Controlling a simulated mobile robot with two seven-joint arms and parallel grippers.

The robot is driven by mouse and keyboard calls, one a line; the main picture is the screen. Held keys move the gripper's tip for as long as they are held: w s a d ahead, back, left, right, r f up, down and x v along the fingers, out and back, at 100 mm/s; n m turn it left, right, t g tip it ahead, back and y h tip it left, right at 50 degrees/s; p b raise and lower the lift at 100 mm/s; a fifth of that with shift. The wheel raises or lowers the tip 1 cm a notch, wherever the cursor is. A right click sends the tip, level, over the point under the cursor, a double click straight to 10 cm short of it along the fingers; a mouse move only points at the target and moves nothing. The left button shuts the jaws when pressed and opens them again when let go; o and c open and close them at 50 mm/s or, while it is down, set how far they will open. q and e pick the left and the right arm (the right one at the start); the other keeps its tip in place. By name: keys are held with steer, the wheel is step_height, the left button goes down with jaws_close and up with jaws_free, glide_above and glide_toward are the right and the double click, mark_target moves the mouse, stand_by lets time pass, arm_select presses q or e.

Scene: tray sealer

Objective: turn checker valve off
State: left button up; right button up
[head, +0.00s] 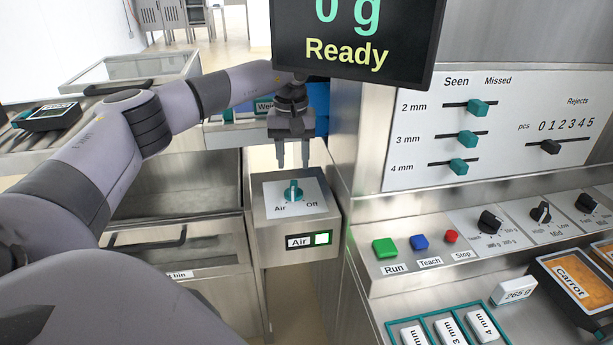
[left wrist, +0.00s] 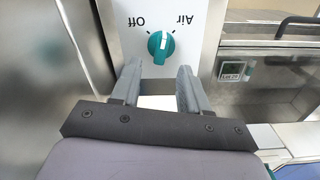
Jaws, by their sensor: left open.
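The checker valve is a teal knob (head: 293,191) on a white plate marked Air on the left and Off on the right, on top of a steel box (head: 272,230). Its grip stands roughly upright in the head view, with a pale mark on it. It also shows in the left wrist view (left wrist: 160,46), where the labels are upside down. My left gripper (head: 293,164) points down just above and behind the knob, with its fingers apart and nothing between them. In the left wrist view the fingertips (left wrist: 160,72) are just short of the knob. My right gripper is not in view.
An Air indicator (head: 309,240) with a bright square is on the box front. A screen (head: 352,45) reading "0 g Ready" hangs above. A steel panel with sliders (head: 470,138), buttons and dials stands at the right. A steel bin (head: 175,240) is at the left.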

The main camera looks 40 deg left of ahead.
mark_target(293, 185)
arm_select(q)
steer(key=shift+a+f, duration=0.2)
steer(key=shift+f, duration=3.3)
jaws_close()
